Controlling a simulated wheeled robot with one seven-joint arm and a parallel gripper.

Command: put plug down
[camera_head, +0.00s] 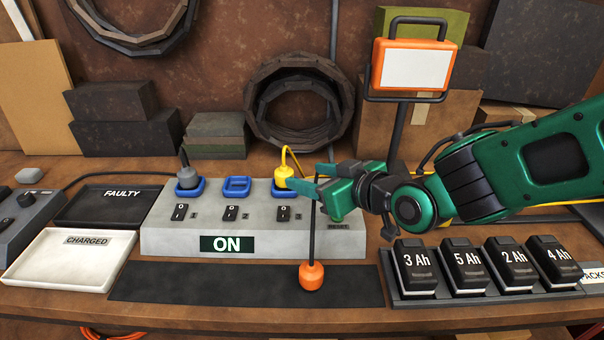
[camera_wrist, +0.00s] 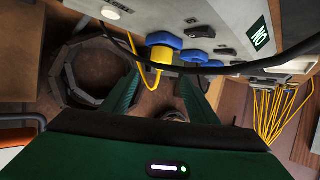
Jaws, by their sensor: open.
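An orange plug (camera_head: 312,277) shows over the dark mat (camera_head: 180,284) in front of the power strip; I cannot tell whether it rests or hangs. Its black cable rises toward my gripper (camera_head: 306,178). A yellow plug (camera_head: 283,177) sits in the blue socket above switch 3 and also shows in the wrist view (camera_wrist: 161,54). A grey plug (camera_head: 187,176) sits in socket 1; socket 2 (camera_head: 237,185) is empty. My gripper is open beside the yellow plug, with nothing clearly held. In the wrist view a dark cable (camera_wrist: 240,69) crosses beyond the fingers (camera_wrist: 160,80).
The grey power strip (camera_head: 160,240) reads ON. A black FAULTY tray (camera_head: 80,210) and a white CHARGED tray (camera_head: 60,270) stand at left. Several battery packs (camera_head: 465,265) stand in a rack at right. A work lamp (camera_head: 412,65) and coiled hose (camera_head: 300,105) are behind.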

